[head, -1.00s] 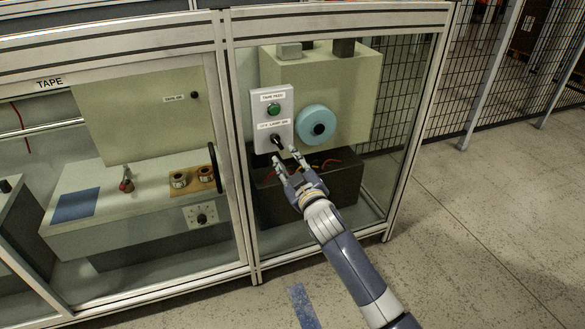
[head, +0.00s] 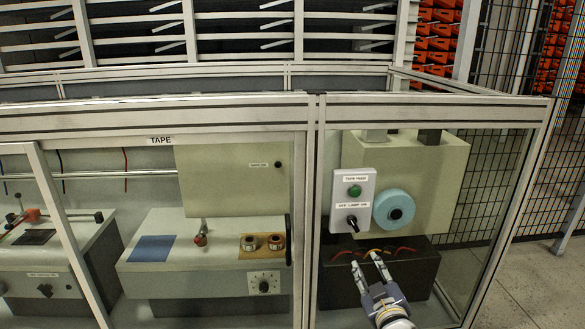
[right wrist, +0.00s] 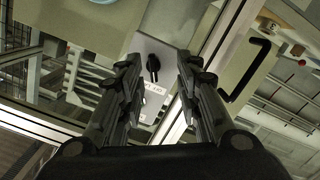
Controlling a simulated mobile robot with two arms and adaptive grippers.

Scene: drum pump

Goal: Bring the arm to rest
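My right gripper (head: 371,268) is in front of the right glazed bay in the head view, below the grey switch box (head: 340,201). Its two fingers are spread apart with nothing between them. The box carries a green button (head: 354,190) and a black rotary knob (head: 351,220). In the right wrist view the knob (right wrist: 153,64) shows beyond the gap between the open fingers (right wrist: 157,70), apart from them. My left gripper is in neither view.
The aluminium frame post (head: 314,215) stands left of the box. A blue tape roll (head: 393,209) is right of it. The left bay holds a grey bench (head: 200,270). Open floor (head: 530,290) lies to the right.

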